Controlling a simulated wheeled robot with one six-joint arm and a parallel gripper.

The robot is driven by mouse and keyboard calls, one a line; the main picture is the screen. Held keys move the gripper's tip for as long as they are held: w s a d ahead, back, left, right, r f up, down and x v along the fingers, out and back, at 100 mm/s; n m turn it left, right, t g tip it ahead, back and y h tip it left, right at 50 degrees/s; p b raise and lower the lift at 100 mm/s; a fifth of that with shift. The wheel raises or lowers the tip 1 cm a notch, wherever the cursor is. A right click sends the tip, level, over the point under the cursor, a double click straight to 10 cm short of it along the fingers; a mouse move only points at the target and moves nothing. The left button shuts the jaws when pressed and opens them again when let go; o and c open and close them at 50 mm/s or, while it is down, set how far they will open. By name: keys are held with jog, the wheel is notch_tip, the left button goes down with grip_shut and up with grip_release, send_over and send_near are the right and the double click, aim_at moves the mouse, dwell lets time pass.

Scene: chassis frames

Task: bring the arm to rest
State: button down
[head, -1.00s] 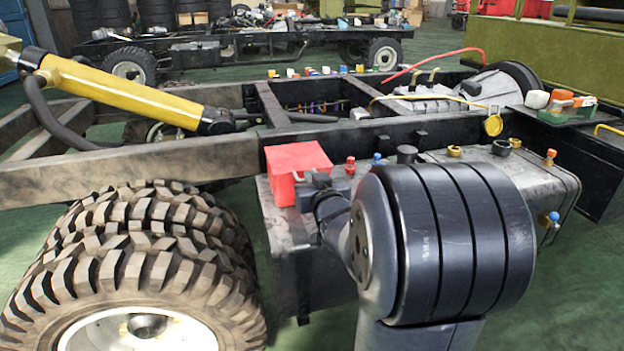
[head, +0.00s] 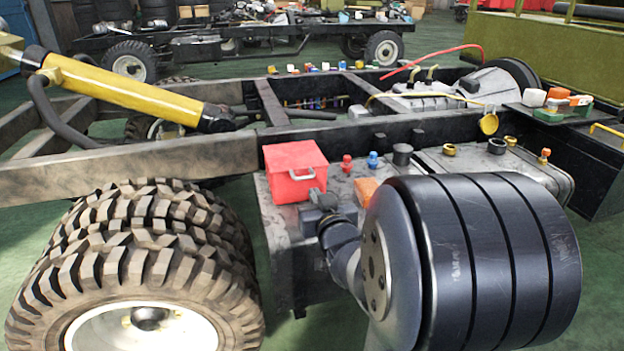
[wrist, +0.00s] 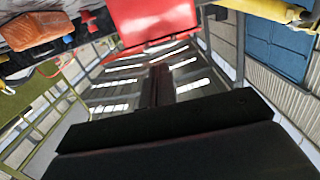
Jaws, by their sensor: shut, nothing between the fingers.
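My arm shows large in the head view, its dark ribbed joint (head: 480,260) at the lower right. The arm's slimmer dark end part (head: 335,225) is in front of a grey tank, just below a red box with a pale handle (head: 296,172). The fingers cannot be made out in the head view. In the wrist view, the black edge of my gripper (wrist: 165,122) fills the bottom, shut with nothing held. The red box (wrist: 152,20) shows at the top there, apart from the gripper. Roof and windows lie behind it.
A truck chassis frame (head: 150,155) crosses the view, with large tyres (head: 140,250) at left and a yellow cylinder (head: 130,92) above. Red and blue caps (head: 373,160) and an orange block (head: 366,191) sit on the tank top. Green floor is open at lower right.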

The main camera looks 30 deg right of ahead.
jog(key=shift+s+a+f, duration=0.15)
jog(key=shift+s+f, duration=0.4)
jog(key=shift+s, duration=0.35)
jog(key=shift+w+r, duration=0.1)
jog(key=b, duration=0.1)
send_near(309, 170)
jog(key=w+a+r, duration=0.1)
jog(key=w+r, duration=0.2)
jog(key=w, duration=0.1)
jog(key=shift+w+f, duration=0.1)
jog(key=shift+f, duration=0.25)
